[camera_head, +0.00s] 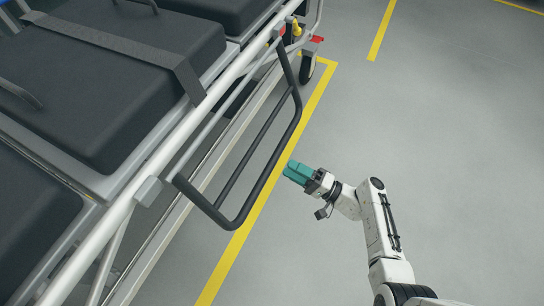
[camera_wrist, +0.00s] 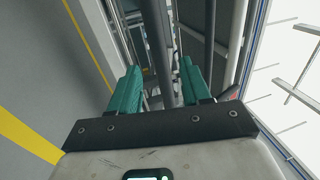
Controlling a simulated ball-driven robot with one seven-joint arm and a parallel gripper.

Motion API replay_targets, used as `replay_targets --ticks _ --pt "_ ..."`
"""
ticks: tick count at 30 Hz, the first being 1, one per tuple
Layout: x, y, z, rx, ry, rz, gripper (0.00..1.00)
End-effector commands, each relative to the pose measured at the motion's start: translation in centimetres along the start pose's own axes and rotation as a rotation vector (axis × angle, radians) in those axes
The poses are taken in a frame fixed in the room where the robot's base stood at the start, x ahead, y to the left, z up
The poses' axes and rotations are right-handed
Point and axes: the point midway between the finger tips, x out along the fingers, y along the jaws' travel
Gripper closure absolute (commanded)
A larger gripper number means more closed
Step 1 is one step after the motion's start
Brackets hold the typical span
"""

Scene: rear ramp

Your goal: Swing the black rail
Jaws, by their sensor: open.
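The black rail (camera_head: 291,127) is a looped bar on the side of a stretcher with black cushions (camera_head: 115,85). It hangs outward and down from the white side frame. My gripper (camera_head: 290,172), with teal fingers, is just right of the rail's outer bar in the head view, apart from it as far as I can tell. In the wrist view the gripper (camera_wrist: 160,85) is open, and a dark bar of the rail (camera_wrist: 157,45) runs beyond and between the fingertips. Nothing is held.
A yellow floor line (camera_head: 232,250) runs under the rail. A caster wheel (camera_head: 307,69) and a red lever (camera_head: 317,39) are at the stretcher's far end. The grey floor (camera_head: 460,150) to the right is clear.

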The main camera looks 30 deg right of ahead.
Motion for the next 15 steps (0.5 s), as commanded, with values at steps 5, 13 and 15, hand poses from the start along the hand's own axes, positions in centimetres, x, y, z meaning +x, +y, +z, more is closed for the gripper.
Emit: replay_targets --ticks 5,13,15 --pt "3.4 0.1 0.1 -0.001 -0.004 -0.001 0.52" --pt "6.5 0.1 0.1 0.0 -0.003 0.001 0.52" --pt "6.9 0.1 0.1 0.0 -0.003 0.001 0.52"
